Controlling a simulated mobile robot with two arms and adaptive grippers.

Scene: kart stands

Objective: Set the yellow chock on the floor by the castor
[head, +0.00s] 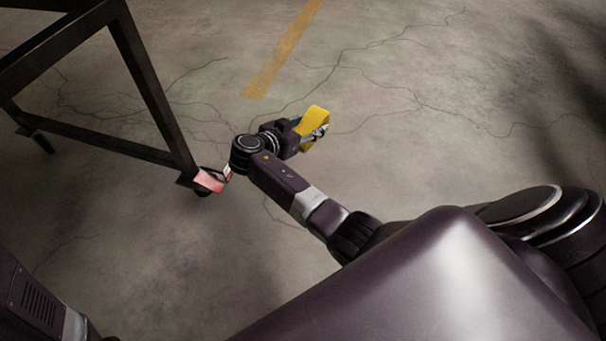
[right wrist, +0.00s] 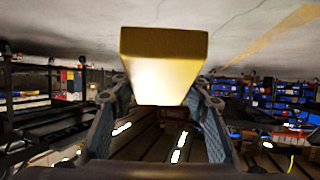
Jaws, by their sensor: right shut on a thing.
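The yellow chock (head: 315,115) is held in my right gripper (head: 308,131), above the concrete floor. In the right wrist view the chock (right wrist: 163,62) sits between the two fingers of the gripper (right wrist: 162,98), which are shut on it. A dark castor (head: 203,192) is under the near corner of the stand, beside a red and white piece, left of and nearer than the chock. My right wrist is between the castor and the chock in the head view. My left gripper is out of view.
The dark metal stand (head: 150,85) fills the upper left, with another foot or castor (head: 42,143) at its far left. A yellow floor line (head: 284,48) runs behind the chock. The floor (head: 420,130) to the right is clear. Blue bins (right wrist: 265,92) show in the wrist view.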

